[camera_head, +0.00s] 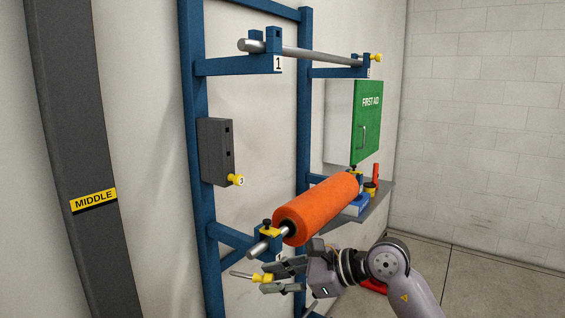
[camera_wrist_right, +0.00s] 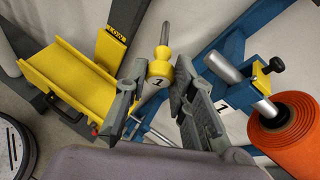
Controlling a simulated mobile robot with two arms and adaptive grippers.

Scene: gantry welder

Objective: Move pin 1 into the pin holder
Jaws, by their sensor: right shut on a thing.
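Pin 1 (camera_wrist_right: 159,70) has a yellow head marked 1 and a pointed metal shaft. My right gripper (camera_wrist_right: 157,92) is shut on its head. In the head view, my right gripper (camera_head: 274,279) holds pin 1 (camera_head: 246,275) at the bottom centre, with the shaft pointing left, below the lower end of the orange roll. The pin holder (camera_head: 214,152) is a dark grey block on the blue frame, up and left of the gripper. My left gripper is not in view.
The orange roll (camera_head: 317,208) on its metal bar lies just above my right gripper. Its blue bracket (camera_head: 267,241) is very near the fingers. An upper bar (camera_head: 318,55) crosses the blue frame (camera_head: 197,230). A green first aid cabinet (camera_head: 366,122) hangs behind.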

